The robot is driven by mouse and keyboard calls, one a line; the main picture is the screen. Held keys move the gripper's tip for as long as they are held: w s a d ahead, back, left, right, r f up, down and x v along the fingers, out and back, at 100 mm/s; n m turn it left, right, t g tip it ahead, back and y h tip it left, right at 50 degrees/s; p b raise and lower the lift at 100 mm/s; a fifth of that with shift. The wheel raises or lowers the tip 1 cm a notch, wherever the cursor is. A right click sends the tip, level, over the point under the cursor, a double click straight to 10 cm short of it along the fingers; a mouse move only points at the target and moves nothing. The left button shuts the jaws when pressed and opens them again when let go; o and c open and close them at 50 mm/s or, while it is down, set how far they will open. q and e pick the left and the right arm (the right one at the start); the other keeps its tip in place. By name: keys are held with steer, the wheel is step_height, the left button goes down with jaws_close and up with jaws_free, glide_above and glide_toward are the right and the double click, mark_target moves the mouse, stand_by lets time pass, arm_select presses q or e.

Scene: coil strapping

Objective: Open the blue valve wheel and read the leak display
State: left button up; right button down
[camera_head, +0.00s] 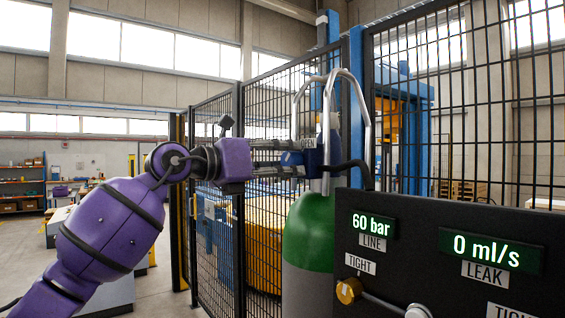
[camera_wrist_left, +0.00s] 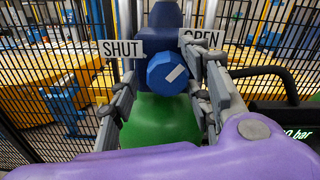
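The blue valve wheel (camera_wrist_left: 167,73) sits on a blue valve body above a green cylinder shoulder (camera_wrist_left: 160,120). Its white mark slants toward the upper right. A SHUT label (camera_wrist_left: 120,48) is on its left and an OPEN label (camera_wrist_left: 201,38), partly hidden by a finger, on its right. My left gripper (camera_wrist_left: 163,78) is open with a finger on each side of the wheel; a gap shows at the left finger. In the head view the left gripper (camera_head: 275,159) reaches the valve from the left. The leak display (camera_head: 490,250) reads 0 ml/s. My right gripper is not in view.
The line display (camera_head: 372,225) reads 60 bar on the same dark panel (camera_head: 420,215). A brass fitting (camera_head: 348,291) is below a TIGHT label. Bent metal guard bars (camera_head: 366,110) rise around the valve. Black mesh fencing (camera_head: 215,250) stands behind; a dark hose runs right of the valve.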

arm_select(q)
steer(key=shift+s, duration=0.1)
steer(key=v, duration=1.2)
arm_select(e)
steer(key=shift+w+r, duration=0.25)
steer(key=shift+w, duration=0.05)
